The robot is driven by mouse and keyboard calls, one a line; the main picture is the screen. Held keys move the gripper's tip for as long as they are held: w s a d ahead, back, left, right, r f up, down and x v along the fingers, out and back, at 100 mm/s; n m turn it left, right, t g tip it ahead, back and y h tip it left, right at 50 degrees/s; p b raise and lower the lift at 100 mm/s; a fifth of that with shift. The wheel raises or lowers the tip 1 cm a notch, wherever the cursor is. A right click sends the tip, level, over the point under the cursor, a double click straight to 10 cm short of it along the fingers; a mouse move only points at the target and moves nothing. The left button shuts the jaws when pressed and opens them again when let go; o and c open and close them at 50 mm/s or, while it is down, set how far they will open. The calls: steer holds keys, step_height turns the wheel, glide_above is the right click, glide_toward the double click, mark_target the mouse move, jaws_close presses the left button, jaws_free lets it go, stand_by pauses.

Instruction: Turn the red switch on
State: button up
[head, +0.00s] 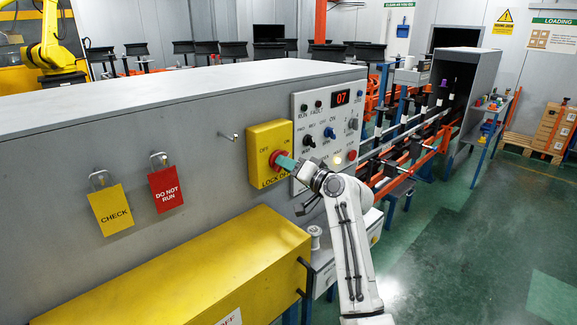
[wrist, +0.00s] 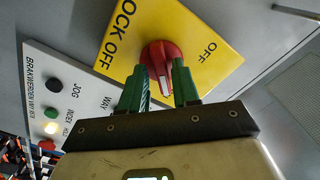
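The red rotary switch (wrist: 164,54) sits on a yellow box (wrist: 205,22) marked OFF and LOCK OFF. In the head view, the red switch (head: 276,157) shows on the front of the yellow box (head: 262,137), partly hidden by my green fingers. My gripper (wrist: 160,67) is at the switch, with one green finger on each side of its raised handle. Small gaps seem to show between fingers and handle, so it looks open around it. The handle's white mark points toward my gripper in the wrist view. Firm contact cannot be made out.
A control panel (head: 305,104) with knobs, lights and a red 07 display is right of the box. A yellow CHECK tag (head: 111,209) and a red DO NOT RUN tag (head: 166,188) hang left. A yellow cover (head: 190,265) juts out below. Green floor is open at right.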

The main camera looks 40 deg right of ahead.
steer(key=shift+o, duration=0.7)
steer(key=s+b, duration=0.2)
steer(key=s, duration=0.8)
steer(key=shift+s+d, duration=0.2)
steer(key=shift+s, duration=0.2)
